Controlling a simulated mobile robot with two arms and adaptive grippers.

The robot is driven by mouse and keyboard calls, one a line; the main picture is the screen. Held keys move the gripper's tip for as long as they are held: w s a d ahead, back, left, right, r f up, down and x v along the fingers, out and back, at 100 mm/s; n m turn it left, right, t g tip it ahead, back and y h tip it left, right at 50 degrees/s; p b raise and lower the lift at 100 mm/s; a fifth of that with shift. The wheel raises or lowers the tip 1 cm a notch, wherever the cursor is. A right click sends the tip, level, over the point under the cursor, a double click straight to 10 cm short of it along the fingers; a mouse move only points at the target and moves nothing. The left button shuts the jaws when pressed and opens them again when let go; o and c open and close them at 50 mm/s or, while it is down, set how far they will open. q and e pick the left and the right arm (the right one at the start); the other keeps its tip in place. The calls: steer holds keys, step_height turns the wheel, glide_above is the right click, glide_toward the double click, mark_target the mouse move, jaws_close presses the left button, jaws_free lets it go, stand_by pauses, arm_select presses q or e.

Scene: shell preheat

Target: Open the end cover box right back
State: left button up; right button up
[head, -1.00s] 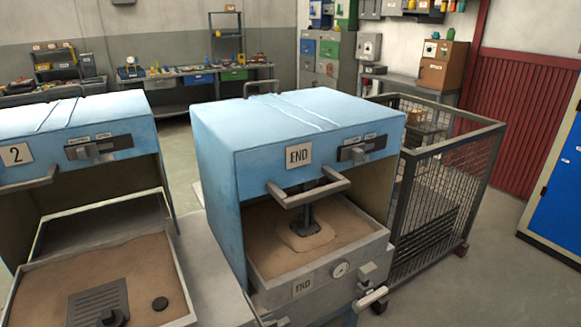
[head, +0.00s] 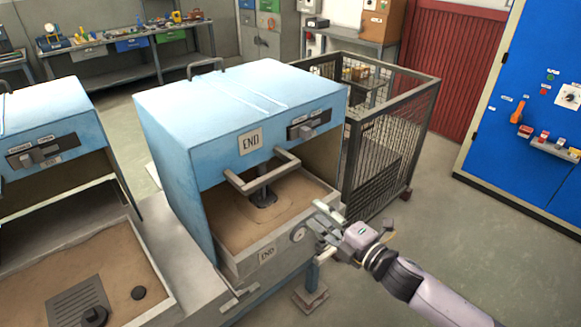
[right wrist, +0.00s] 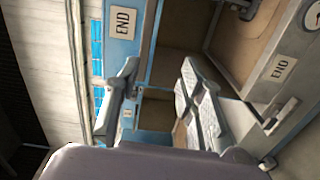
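The end cover box is a blue cover (head: 235,105) with an END plate (head: 250,141), a grey bar handle (head: 262,172) and a dark latch (head: 309,123) on its front. Its front is open below the handle, showing sand in the grey END tray (head: 228,262). My right gripper (head: 322,228) is at the tray's front right corner, below and to the right of the handle. In the right wrist view the right gripper (right wrist: 160,98) has its fingers apart with nothing between them. Whether it touches the tray I cannot tell. My left gripper is not in view.
A second blue box (head: 45,135) with a sand tray (head: 165,290) stands at left. A wire mesh cage (head: 390,140) stands close behind the END box at right. A blue cabinet (head: 525,120) is at far right. The floor at lower right is clear apart from my arm.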

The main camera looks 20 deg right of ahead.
mark_target(275, 178)
steer(key=shift+n+y, duration=0.4)
steer(key=p+x, duration=0.1)
steer(key=x, duration=0.4)
steer(key=r+p+x, duration=0.1)
steer(key=p+x, duration=0.1)
steer(key=x, duration=0.4)
steer(key=r+p+x, duration=0.1)
steer(key=x, duration=0.5)
steer(key=shift+a, duration=0.25)
steer(key=shift+c, duration=0.2)
jaws_close()
